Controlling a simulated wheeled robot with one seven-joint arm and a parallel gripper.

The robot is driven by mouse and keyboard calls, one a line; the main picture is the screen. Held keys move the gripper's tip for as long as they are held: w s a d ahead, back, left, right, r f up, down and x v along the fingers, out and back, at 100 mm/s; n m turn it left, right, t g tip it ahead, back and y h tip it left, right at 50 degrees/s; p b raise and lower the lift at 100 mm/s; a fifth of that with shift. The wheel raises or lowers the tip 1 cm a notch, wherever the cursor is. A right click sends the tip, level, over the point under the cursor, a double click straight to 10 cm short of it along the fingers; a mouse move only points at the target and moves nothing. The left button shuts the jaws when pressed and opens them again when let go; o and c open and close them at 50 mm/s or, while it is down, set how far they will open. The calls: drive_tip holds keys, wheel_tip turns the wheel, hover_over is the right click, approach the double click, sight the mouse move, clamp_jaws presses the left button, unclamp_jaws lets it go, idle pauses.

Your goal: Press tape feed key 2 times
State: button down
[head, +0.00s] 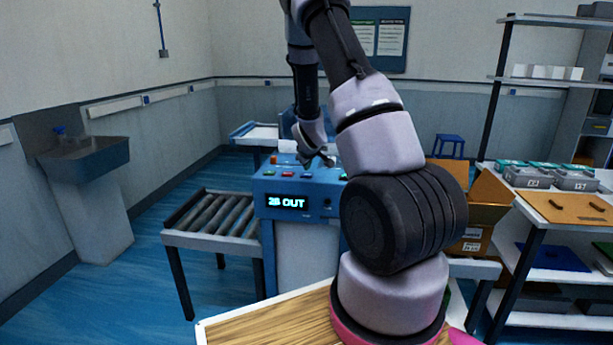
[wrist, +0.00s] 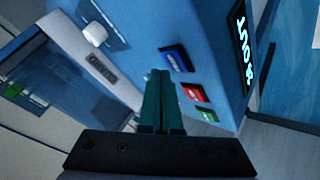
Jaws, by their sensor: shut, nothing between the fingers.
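A blue machine (head: 300,188) stands in the middle of the head view, with a lit display (head: 287,202) that reads "28 OUT". The display also shows sideways in the wrist view (wrist: 243,48). In the wrist view a blue key (wrist: 177,59), a red key (wrist: 195,93) and a green key (wrist: 207,114) sit in a row on the blue panel. Their labels are too small to read, so I cannot tell which is the tape feed key. My gripper (wrist: 160,76) is shut and empty, its tips beside the blue key in the picture. Contact cannot be told.
A white knob (wrist: 94,33) and a labelled plate (wrist: 100,69) lie left of the keys. A roller conveyor (head: 213,218) adjoins the machine's left. An open cardboard box (head: 478,215) stands to the right, near a shelf with grey boxes (head: 528,176). My arm hides part of the machine.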

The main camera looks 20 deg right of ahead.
sight(307, 176)
drive_tip(key=shift+r, duration=2.5)
